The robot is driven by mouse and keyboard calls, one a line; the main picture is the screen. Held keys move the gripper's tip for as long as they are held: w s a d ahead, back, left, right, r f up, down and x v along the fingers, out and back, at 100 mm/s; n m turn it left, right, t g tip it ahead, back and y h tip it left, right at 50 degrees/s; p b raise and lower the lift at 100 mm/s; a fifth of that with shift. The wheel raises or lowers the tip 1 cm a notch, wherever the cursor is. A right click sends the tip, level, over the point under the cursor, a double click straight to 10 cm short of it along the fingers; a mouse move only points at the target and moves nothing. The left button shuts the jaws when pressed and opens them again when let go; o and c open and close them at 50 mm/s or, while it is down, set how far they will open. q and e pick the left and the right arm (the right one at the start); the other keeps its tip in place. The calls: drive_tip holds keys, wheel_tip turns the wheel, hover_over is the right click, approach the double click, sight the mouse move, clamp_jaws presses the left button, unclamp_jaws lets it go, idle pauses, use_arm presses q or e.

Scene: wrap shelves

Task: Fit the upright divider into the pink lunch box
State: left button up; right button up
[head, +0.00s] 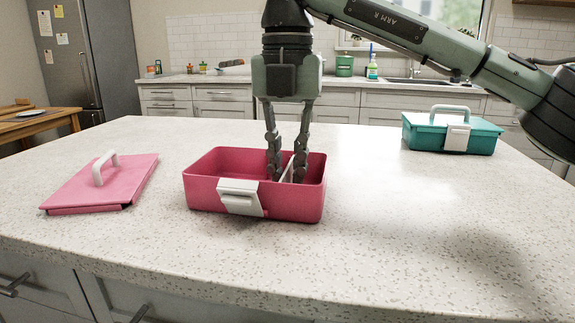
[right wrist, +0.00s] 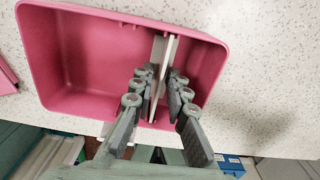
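The pink lunch box (head: 210,193) stands lidless on the counter, its white latch (head: 240,198) facing me. The white upright divider (head: 288,169) is inside, right of the middle, running front to back; it also shows in the right wrist view (right wrist: 158,52). My right gripper (head: 287,176) points straight down into the box, one finger on each side of the divider. Its fingers look slightly apart from the divider's faces, though they partly hide it. Whether the divider is fully down on the floor is hidden. My left gripper is out of view.
The pink lid (head: 100,185) with a white handle lies on the counter left of the box. A closed teal lunch box (head: 480,137) stands at the back right. The counter (head: 400,240) right of the pink box is clear.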

sight(288, 167)
drive_tip(key=shift+o, duration=1)
wheel_tip(288, 167, up, 12)
